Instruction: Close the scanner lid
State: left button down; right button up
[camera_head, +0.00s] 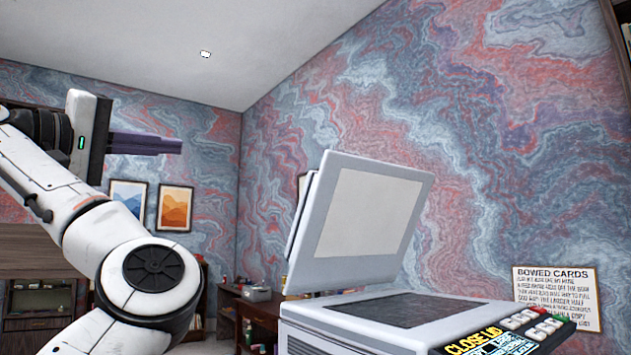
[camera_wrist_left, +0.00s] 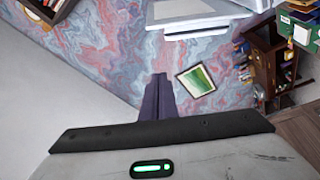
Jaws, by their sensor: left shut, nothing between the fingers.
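The scanner (camera_head: 350,330) is a light grey machine at the lower right of the head view, with a dark glass top. Its lid (camera_head: 370,213) stands open, tilted up and back, with its pale inner face showing. My left gripper (camera_head: 180,146) is raised at the left of the head view, level with or above the lid's top edge and well apart from it. Its purple fingers are shut and empty. In the left wrist view the fingers (camera_wrist_left: 158,90) point toward the wall, and a white and grey part, probably the scanner (camera_wrist_left: 195,18), shows at the top. My right gripper is not in view.
A button panel (camera_head: 535,322) and a "CLOSE LID" label (camera_head: 490,343) are on the scanner's front right. A sign (camera_head: 557,295) headed "BOWED CARDS" stands behind it. A wooden desk (camera_head: 255,305) with small items is behind. Open air lies between gripper and lid.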

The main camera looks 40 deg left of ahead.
aim_at(356, 218)
jog(key=z, duration=0.05)
jog(key=i, duration=0.85)
jog(key=u, duration=0.05)
